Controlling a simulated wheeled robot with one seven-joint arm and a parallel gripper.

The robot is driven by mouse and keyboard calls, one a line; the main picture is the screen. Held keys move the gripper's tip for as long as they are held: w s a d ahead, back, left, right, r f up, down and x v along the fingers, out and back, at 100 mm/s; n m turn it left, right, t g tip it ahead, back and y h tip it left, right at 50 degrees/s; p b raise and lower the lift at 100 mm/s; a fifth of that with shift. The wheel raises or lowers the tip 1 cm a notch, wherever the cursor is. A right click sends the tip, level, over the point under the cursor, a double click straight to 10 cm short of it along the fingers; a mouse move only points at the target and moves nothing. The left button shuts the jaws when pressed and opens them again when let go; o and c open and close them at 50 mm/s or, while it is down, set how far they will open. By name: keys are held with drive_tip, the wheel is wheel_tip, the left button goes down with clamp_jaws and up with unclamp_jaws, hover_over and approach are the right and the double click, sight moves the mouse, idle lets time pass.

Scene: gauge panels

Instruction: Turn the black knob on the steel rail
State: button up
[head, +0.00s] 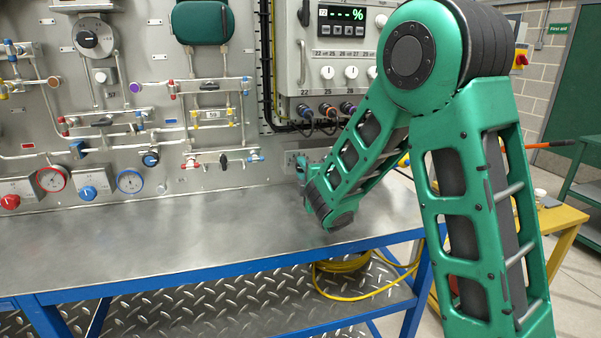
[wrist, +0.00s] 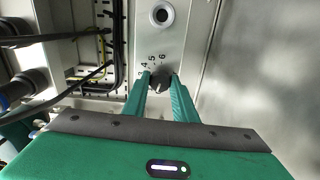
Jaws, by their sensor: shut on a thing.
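The black knob (wrist: 160,74) sits on a steel plate (wrist: 168,46) marked with small numbers, in the upper middle of the wrist view. My gripper (wrist: 160,79) has its two green fingers on either side of the knob, shut on it. In the head view my green arm reaches down to the right end of the steel bench top, and the knob cannot be made out there.
Black cables (wrist: 62,98) and connectors lie left of the plate in the wrist view. In the head view, a steel panel (head: 240,140) with gauges and valves stands behind the bench (head: 150,240). A grey display box (head: 338,52) hangs above. The bench top is clear.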

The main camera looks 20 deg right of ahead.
drive_tip(key=shift+s+f+n, duration=0.1)
drive_tip(key=shift+f+n, duration=0.2)
drive_tip(key=shift+n, duration=1)
drive_tip(key=shift+a, duration=0.1)
drive_tip(key=o, duration=1)
drive_tip(key=shift+o, duration=0.2)
drive_tip(key=shift+r, duration=0.1)
